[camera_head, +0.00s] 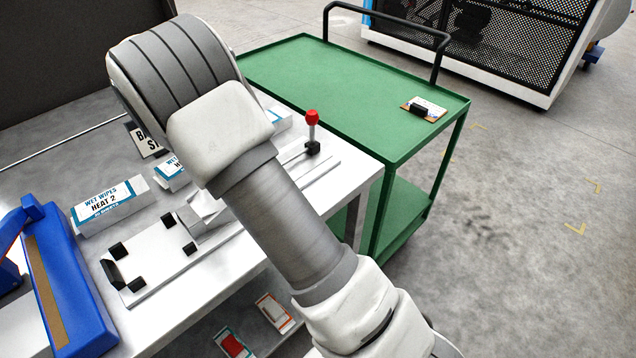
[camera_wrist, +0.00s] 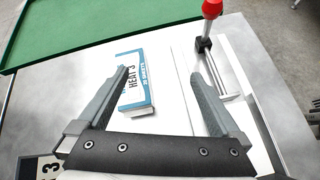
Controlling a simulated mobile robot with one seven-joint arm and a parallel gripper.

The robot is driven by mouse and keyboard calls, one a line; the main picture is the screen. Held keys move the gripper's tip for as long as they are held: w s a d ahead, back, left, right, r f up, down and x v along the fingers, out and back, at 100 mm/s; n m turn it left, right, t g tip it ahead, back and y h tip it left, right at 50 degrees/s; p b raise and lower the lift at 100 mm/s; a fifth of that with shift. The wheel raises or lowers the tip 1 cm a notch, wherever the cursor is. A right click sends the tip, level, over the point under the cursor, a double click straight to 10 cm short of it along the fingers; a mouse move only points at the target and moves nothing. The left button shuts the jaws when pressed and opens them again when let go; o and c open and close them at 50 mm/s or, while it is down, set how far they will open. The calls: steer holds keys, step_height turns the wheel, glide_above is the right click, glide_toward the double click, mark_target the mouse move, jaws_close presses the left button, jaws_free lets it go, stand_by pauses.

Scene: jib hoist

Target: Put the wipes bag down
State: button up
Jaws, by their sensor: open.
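My gripper (camera_wrist: 158,75) is open in the wrist view, with nothing pinched between its fingers. A white and blue wipes bag (camera_wrist: 136,92), marked HEAT with an unclear digit, lies on the white table top. It shows between the fingers, nearer the left one, which overlaps its left edge; I cannot tell whether they touch. In the head view my arm hides the gripper, and a white and blue pack (camera_head: 280,121) shows partly beside my arm. Two similar packs lie further left, one marked WET WIPES HEAT 2 (camera_head: 108,205) and one partly hidden (camera_head: 172,172).
A red-knobbed lever (camera_head: 312,130) stands by a rail near the table's right end. A green cart (camera_head: 300,75) adjoins the table, with a clipboard (camera_head: 424,108) on it. A blue device (camera_head: 65,285) sits at left. The floor at right is clear.

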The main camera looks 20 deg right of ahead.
steer(key=s+d+r+m+y, duration=0.3)
steer(key=s+r+m, duration=0.2)
steer(key=s, duration=0.3)
steer(key=s+d+r+m+y, duration=0.3)
steer(key=s+d+r+m, duration=0.1)
steer(key=s, duration=0.5)
steer(key=s+a+m+t+y, duration=0.2)
steer(key=s+m, duration=0.7)
steer(key=s, duration=1)
steer(key=shift+m+y, duration=0.3)
steer(key=shift+y, duration=0.9)
step_height(320, 180, up, 9)
steer(key=p, duration=0.9)
